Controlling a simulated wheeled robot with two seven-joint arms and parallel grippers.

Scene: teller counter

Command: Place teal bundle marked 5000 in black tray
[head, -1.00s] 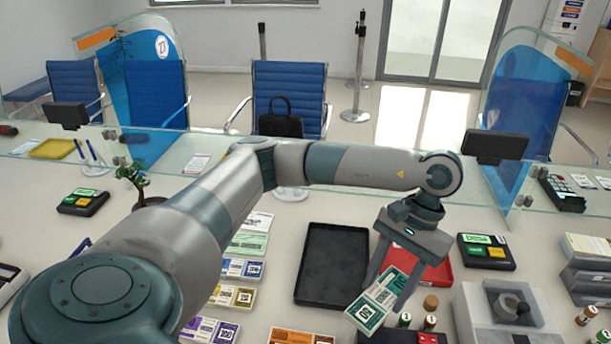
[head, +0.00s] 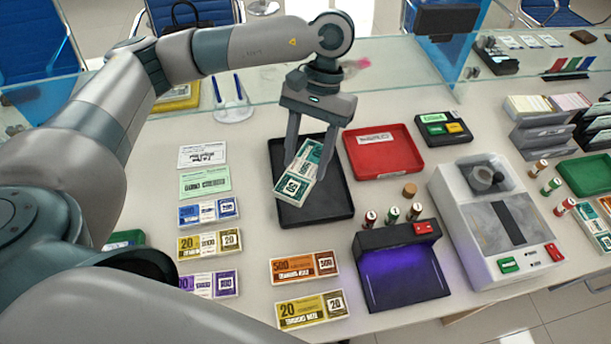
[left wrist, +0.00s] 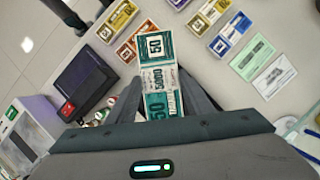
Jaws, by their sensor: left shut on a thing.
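The teal bundle (head: 297,172) is banded white and held at a slant. In the left wrist view the bundle (left wrist: 157,75) shows "50" and "5000" markings. My left gripper (head: 308,172) is shut on it, with fingers on either side. In the head view, bundle and gripper overlap the black tray (head: 325,207), a flat rectangle with a low rim. They appear above its inside; the exact height is hard to tell. The bundle and fingers hide part of the tray floor. My right gripper is not in view.
A red tray (head: 385,165) stands close to the right of the black one. Blue, yellow, purple and orange bundles (head: 304,267) lie to the left and in front. A purple-lit device (head: 402,270) and a counting machine (head: 500,225) stand at the right. A glass screen (head: 390,75) runs behind.

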